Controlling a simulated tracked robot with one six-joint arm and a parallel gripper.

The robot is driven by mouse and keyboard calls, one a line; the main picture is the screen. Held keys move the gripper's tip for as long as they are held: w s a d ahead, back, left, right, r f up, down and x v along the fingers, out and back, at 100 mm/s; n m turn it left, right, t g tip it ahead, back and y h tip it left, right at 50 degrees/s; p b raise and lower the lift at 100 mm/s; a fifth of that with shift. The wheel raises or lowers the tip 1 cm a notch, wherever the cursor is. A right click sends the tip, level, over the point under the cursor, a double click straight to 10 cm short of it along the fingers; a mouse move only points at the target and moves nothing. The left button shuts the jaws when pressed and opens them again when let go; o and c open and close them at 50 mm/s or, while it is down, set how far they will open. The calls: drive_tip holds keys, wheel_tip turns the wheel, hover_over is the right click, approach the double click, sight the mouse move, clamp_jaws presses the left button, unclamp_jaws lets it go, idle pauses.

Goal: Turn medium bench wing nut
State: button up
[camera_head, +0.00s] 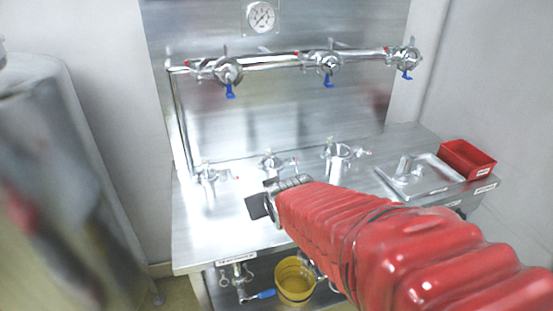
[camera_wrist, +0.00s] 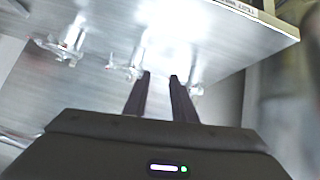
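Three metal pipe fittings with clamps stand in a row on the steel bench (camera_head: 225,235). The left one (camera_head: 207,176), the middle one (camera_head: 270,164) and the right one (camera_head: 338,160) differ in size; the right looks largest. Which one has the medium wing nut I cannot tell for sure, and the nuts are too small to make out. My gripper (camera_head: 259,205) is over the bench, in front of the middle fitting in the picture. In the wrist view my gripper (camera_wrist: 160,76) shows two dark fingers apart with nothing between them. The fittings (camera_wrist: 135,62) show beyond the fingertips, blurred.
A pipe (camera_head: 285,60) with several clamps and blue-handled valves runs along the back panel under a gauge (camera_head: 260,17). A red bin (camera_head: 467,158) and a steel tray (camera_head: 420,178) sit at the bench's right. A yellow bucket (camera_head: 295,282) stands below.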

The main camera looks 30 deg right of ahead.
drive_tip(key=w+d+f+t+h, duration=0.1)
drive_tip(key=w+d+f+t, duration=0.35)
drive_tip(key=d, duration=0.65)
drive_tip(key=s+d+f+m+t, duration=0.1)
drive_tip(key=d+f+t, duration=0.2)
drive_tip(key=d, duration=0.4)
drive_tip(key=shift+s+f, duration=0.2)
drive_tip(key=shift+f, duration=0.6)
drive_tip(key=shift+t, duration=0.25)
